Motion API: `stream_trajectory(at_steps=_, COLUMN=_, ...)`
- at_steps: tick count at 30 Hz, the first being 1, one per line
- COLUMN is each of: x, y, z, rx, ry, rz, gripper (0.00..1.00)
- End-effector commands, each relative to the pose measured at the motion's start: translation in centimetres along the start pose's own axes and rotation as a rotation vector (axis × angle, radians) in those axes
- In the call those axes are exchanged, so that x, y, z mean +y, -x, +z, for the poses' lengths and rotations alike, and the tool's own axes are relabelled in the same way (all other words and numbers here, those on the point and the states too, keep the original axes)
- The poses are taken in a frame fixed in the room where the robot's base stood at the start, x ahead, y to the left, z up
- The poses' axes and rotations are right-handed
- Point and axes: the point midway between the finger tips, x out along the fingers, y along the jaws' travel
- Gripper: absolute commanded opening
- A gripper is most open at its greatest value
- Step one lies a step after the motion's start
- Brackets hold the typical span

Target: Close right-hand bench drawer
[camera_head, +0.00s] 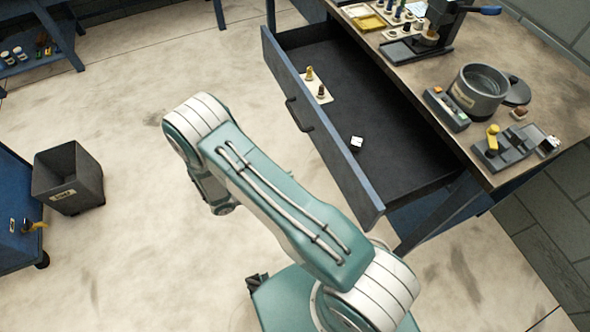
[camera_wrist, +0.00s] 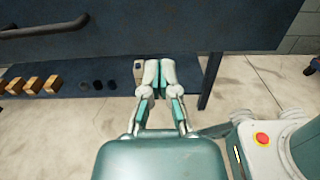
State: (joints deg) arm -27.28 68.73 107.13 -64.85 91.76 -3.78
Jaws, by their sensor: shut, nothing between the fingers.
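The bench drawer (camera_head: 400,125) stands pulled out from under the bench in the head view, its dark inside showing. Its blue front panel (camera_head: 335,150) carries a dark bar handle (camera_head: 298,115). In the wrist view the front panel (camera_wrist: 190,30) fills the top, with the handle (camera_wrist: 45,28) at the upper left. My gripper (camera_wrist: 160,66) is shut and empty, its fingertips over the panel's lower edge in the picture, to the right of the handle. I cannot tell whether they touch the panel. In the head view my gripper is hidden behind my arm.
The drawer holds a pale plate with pegs (camera_head: 319,94) and a small white block (camera_head: 356,142). The bench top (camera_head: 415,75) bears a grey pot (camera_head: 478,95) and tools. Below the panel, wooden blocks (camera_wrist: 32,85) sit on a low shelf. A grey bin (camera_head: 68,180) stands left; floor between is clear.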

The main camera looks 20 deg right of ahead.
Motion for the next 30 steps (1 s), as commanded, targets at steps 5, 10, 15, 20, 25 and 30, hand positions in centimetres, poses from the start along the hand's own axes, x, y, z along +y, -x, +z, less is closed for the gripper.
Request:
stream_trajectory(at_steps=5, x=-0.1, y=-3.6, z=0.0, rx=0.000, ry=0.002, rz=-0.006, gripper=0.00)
stream_trajectory(at_steps=10, x=-0.1, y=-6.7, z=0.0, rx=0.000, ry=0.001, rz=-0.007, gripper=0.00)
stream_trajectory(at_steps=15, x=-0.1, y=-9.6, z=0.0, rx=0.001, ry=0.000, rz=-0.006, gripper=0.00)
stream_trajectory(at_steps=20, x=-0.1, y=-11.3, z=0.1, rx=0.001, ry=0.000, rz=-0.004, gripper=0.00)
stream_trajectory(at_steps=25, x=-0.1, y=-11.8, z=0.1, rx=0.001, ry=-0.001, rz=-0.001, gripper=0.00)
stream_trajectory(at_steps=30, x=-0.1, y=-11.8, z=0.1, rx=0.001, ry=-0.001, rz=-0.001, gripper=0.00)
